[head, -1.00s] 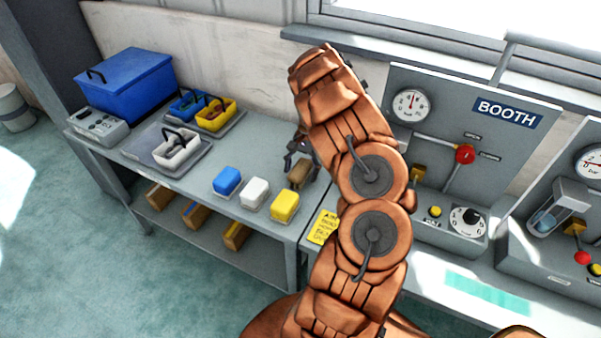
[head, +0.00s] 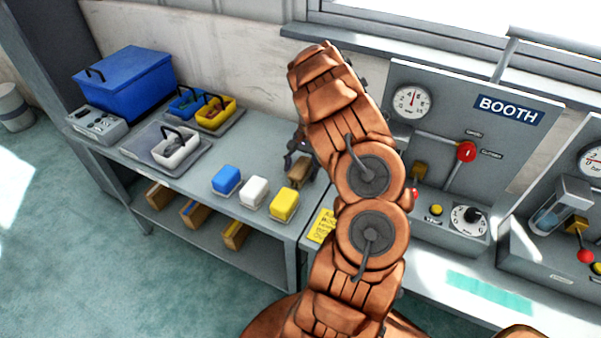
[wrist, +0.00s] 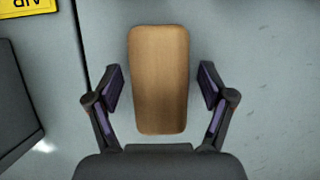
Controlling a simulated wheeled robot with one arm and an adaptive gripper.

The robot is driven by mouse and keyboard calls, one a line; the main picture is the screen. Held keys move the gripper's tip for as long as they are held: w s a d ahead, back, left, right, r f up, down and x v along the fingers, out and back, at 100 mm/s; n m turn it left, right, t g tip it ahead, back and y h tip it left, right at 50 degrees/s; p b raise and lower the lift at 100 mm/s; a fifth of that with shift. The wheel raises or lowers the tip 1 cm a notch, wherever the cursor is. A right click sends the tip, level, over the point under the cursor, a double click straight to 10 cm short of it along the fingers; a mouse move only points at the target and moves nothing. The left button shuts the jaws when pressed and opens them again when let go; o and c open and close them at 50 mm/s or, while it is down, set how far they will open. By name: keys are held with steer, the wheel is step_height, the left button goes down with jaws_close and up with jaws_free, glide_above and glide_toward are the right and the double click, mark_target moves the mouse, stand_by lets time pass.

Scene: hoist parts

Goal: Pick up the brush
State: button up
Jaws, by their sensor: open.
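The brush shows as a brown wooden block with rounded corners (head: 299,172) near the right end of the grey bench, right of the yellow block. In the wrist view its plain wooden top (wrist: 158,80) lies lengthwise between my fingers; any bristles underneath are hidden. My gripper (wrist: 161,86) is open. One finger is on each side of the brush's near half, with a visible gap on both sides. In the head view my gripper (head: 297,152) is partly hidden behind my arm, just at the brush.
Blue (head: 227,180), white (head: 254,191) and yellow (head: 285,205) blocks stand in a row left of the brush. Trays with small tubs (head: 178,148) and a blue box (head: 125,82) are farther left. The BOOTH panel (head: 470,100) stands to the right.

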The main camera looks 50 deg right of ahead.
mark_target(301, 166)
steer(key=shift+c, duration=0.3)
steer(key=c, duration=1.3)
steer(key=shift+o, duration=0.2)
steer(key=shift+r+p, duration=0.2)
steer(key=shift+p, duration=0.15)
steer(key=shift+r, duration=0.55)
step_height(301, 166, up, 9)
steer(key=b, duration=0.3)
